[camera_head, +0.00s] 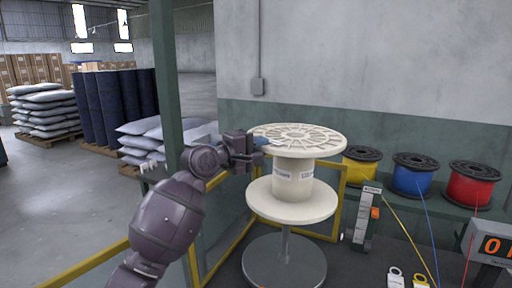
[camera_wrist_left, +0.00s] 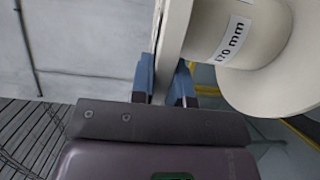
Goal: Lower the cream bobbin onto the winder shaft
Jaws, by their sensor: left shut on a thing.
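The cream bobbin (camera_head: 293,185) has a spoked top flange, a labelled core and a plain lower flange; it looks about upright. My left gripper (camera_head: 262,143) is shut on the left edge of its top flange. In the left wrist view, the blue fingers of the gripper (camera_wrist_left: 165,82) stand either side of the flange of the bobbin (camera_wrist_left: 238,40), whose label reads "70 mm" in part. The winder shaft (camera_head: 285,243) shows below the lower flange, rising from a round grey base (camera_head: 285,268). Its top is hidden, so I cannot tell if it is inside the bobbin. My right gripper is not in view.
Yellow (camera_head: 360,167), blue (camera_head: 412,174) and red (camera_head: 472,183) wire spools stand on a shelf at right. A scale with an orange slider (camera_head: 375,213) stands right of the bobbin. A yellow-framed barrier (camera_head: 240,243) and a green post (camera_head: 168,80) are at left.

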